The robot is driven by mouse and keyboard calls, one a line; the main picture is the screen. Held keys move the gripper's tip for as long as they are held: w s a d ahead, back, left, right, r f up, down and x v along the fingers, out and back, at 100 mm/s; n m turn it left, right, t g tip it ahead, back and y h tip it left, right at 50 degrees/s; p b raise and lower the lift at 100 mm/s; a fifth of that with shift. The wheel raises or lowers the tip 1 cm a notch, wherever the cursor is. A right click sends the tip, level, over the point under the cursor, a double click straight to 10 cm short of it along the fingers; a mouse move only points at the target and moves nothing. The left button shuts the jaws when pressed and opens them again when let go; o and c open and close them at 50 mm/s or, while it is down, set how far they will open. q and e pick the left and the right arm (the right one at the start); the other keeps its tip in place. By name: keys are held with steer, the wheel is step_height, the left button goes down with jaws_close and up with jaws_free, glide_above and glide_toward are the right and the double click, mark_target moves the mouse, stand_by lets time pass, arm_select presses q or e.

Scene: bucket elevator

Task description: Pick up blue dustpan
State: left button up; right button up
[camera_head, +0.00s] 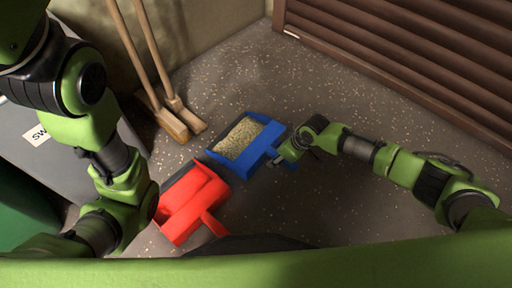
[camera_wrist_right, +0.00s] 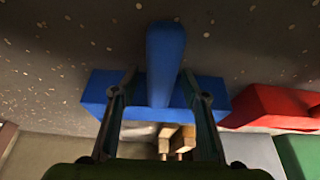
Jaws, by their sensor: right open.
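The blue dustpan (camera_head: 271,132) lies on the floor with pale yellowish grains in its pan. Its handle points right, toward my right arm. My right gripper (camera_head: 279,159) is at this handle. In the right wrist view, the blue handle (camera_wrist_right: 165,55) runs between the two open fingers of my right gripper (camera_wrist_right: 160,82), and the blue back of the pan (camera_wrist_right: 97,92) lies behind them. I see no clear closing on the handle. My left arm shows at the left of the head view, but its gripper fingers do not show.
A red dustpan (camera_head: 190,202) lies just left of and nearer than the blue one. Two brooms (camera_head: 172,119) lean on the back wall. A grey cabinet (camera_head: 75,158) stands at left and a brown slatted shutter (camera_head: 400,50) at right. The floor behind the blue dustpan is clear.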

steer(key=shift+f, duration=0.3)
stand_by(0.4)
jaws_close()
